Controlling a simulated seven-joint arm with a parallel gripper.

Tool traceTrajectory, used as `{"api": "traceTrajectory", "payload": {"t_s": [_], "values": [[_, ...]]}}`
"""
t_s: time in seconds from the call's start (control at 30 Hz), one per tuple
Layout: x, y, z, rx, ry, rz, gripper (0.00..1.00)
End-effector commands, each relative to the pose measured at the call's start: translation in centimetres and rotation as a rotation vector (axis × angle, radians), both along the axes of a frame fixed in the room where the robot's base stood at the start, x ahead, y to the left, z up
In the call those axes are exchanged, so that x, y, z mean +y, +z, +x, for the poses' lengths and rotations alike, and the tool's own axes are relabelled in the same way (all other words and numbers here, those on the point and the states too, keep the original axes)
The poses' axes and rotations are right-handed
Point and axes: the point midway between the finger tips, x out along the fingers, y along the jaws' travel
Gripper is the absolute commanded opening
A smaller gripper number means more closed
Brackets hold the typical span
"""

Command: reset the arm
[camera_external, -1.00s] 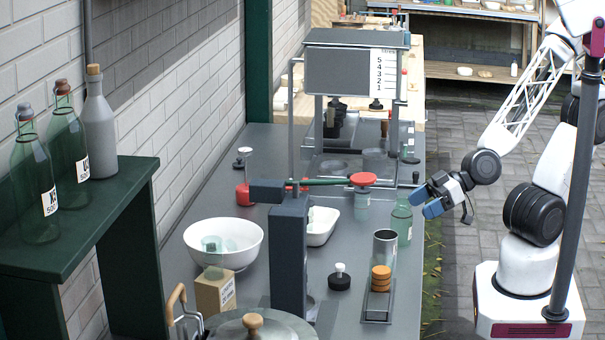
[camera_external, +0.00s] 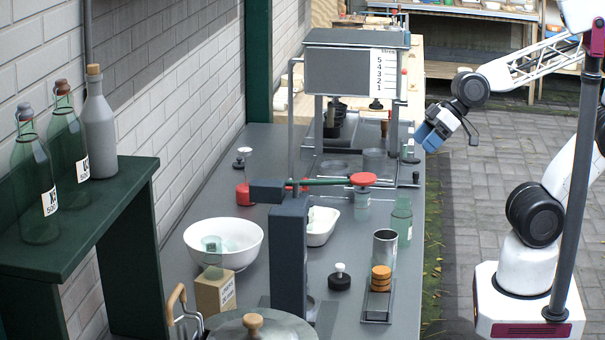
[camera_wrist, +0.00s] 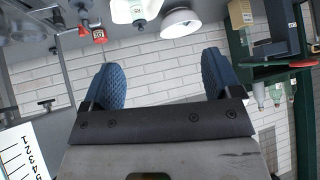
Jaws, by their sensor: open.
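My gripper (camera_external: 431,137) is in the external view at the right edge of the grey workbench (camera_external: 262,150), raised beside the machine with the number scale. Its blue fingers are apart with nothing between them. In the wrist view the two blue fingers (camera_wrist: 160,80) stand wide apart, and the white brick wall shows between them. My gripper touches nothing that I can see.
The grey machine (camera_external: 350,70) with the scale stands left of my gripper. A green shelf (camera_external: 75,225) holds several bottles. The paved floor (camera_external: 500,165) is open.

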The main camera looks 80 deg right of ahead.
Motion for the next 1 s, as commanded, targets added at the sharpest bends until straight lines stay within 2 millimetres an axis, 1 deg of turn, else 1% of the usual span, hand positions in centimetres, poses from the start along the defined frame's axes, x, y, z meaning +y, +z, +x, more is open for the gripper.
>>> {"api": "traceTrajectory", "payload": {"t_s": [0.03,0.3,0.5,0.77,0.8,1.0], "values": [[-1.0,0.8,-0.3,0.014,-0.019,-0.008,0.84],[-5.6,3.8,-2.7,0.122,-0.12,-0.07,0.84],[-7.9,5.4,-4.3,0.177,-0.182,-0.102,0.84],[-10.2,7.0,-6.2,0.234,-0.253,-0.134,0.84],[-10.2,6.2,-6.0,0.255,-0.252,-0.137,0.84],[-10.3,2.9,-5.3,0.345,-0.251,-0.147,0.84]]}}
